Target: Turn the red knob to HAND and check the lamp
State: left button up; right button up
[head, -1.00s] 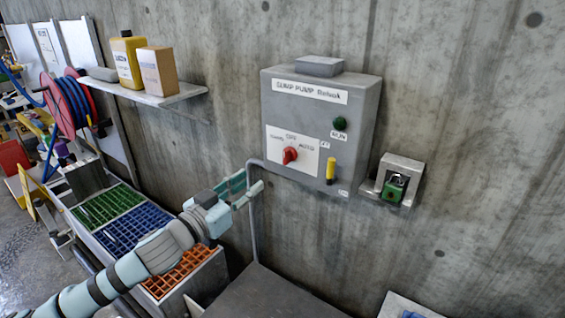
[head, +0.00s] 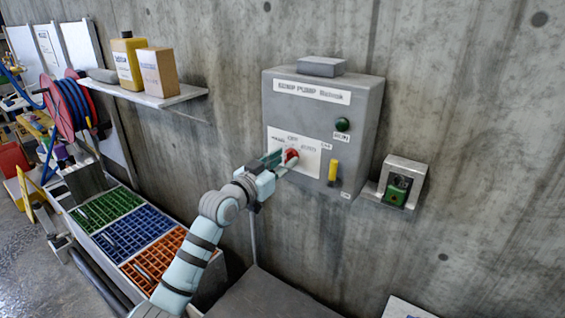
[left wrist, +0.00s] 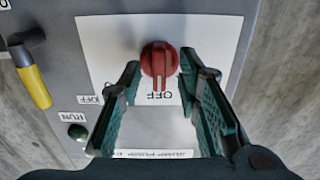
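The red knob (head: 291,156) sits on the white label plate (head: 311,150) of a grey wall-mounted control box (head: 350,110). In the left wrist view, where the lettering is upside down, the knob (left wrist: 160,60) has its pointer slot towards the OFF mark. My left gripper (head: 277,160) is at the plate. In the left wrist view my left gripper (left wrist: 160,80) is open, with one finger on each side of the knob's lower part and gaps visible. The green RUN lamp (head: 342,124) looks dark; it also shows in the left wrist view (left wrist: 77,131). My right gripper is not in view.
A yellow handle (head: 333,171) sticks out below the lamp. A bracket with a green padlock (head: 398,188) is on the wall to the right. A shelf (head: 150,96) with containers is at upper left. Green, blue and orange bins stand below.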

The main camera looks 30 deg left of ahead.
pick_arm(q)
grip_shut()
jog(key=shift+r+n+p, duration=0.1)
jog(key=shift+n+p, duration=0.8)
jog(key=shift+p, duration=0.15)
jog(key=shift+n+p, duration=1.05)
jog(key=shift+n, duration=0.15)
jog(key=shift+n+p, duration=0.85)
jog(key=shift+n, duration=0.35)
jog(key=shift+n+p, duration=0.6)
jog(key=shift+n, duration=0.5)
jog(key=shift+f, duration=0.2)
